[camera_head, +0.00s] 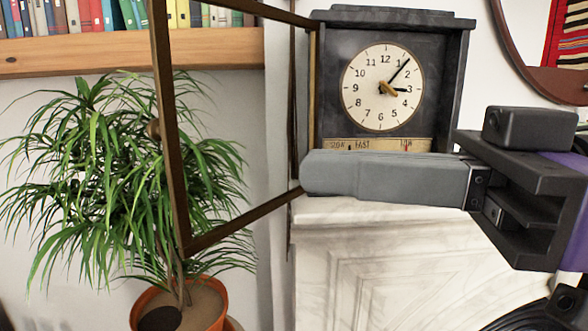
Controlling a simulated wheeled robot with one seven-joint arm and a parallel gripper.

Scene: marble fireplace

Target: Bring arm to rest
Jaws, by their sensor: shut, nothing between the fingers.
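My gripper (312,174) reaches in from the right, its long grey fingers lying together, shut and empty. The fingers point left across the lower front of a dark mantel clock (463,80) and hide part of its base. Whether they touch the clock cannot be told. The clock has a cream dial (382,62); its short hand points near 3 and its long hand just past 1. Its brown-framed door (172,125) stands swung open to the left. The fingertips are close to the door's lower hinge-side corner in the picture.
The clock stands on a white marble fireplace (390,265). A leafy plant (110,170) in an orange pot (208,308) is at the left, partly behind the door frame. A wooden shelf (80,57) with books is above it. A round brown-framed mirror (520,62) hangs at the upper right.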

